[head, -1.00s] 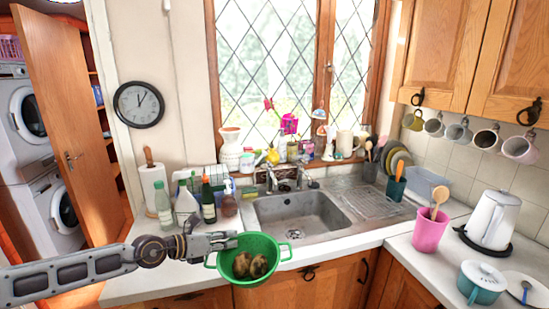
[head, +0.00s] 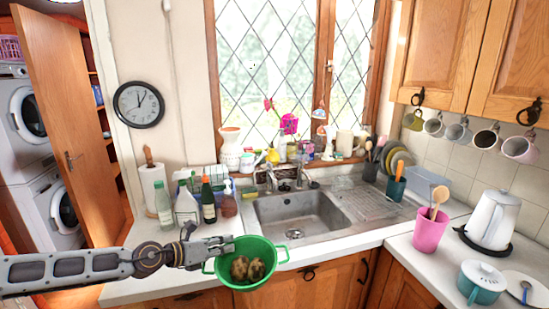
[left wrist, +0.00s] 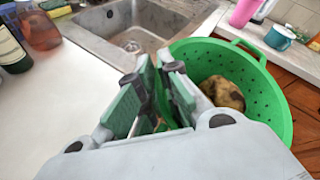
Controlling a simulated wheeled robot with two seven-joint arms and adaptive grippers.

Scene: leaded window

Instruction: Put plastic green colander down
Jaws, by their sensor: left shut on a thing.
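The green plastic colander (head: 266,274) is at the front edge of the counter, below the sink, with brown potato-like things (head: 247,268) inside. My left gripper (head: 226,244) is shut on the colander's left rim or handle. In the left wrist view, the gripper's fingers (left wrist: 160,88) are close together at the near side of the colander (left wrist: 272,115), and one brown item shows inside. The fingers hide the gripped part. I cannot tell whether the colander's base touches the counter; it overlaps the front edge. My right gripper is not in view.
The steel sink (head: 300,222) lies just behind the colander. Bottles (head: 207,200) stand to the left of the sink. A pink cup with utensils (head: 430,232) and a teal pot (head: 481,283) stand at right.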

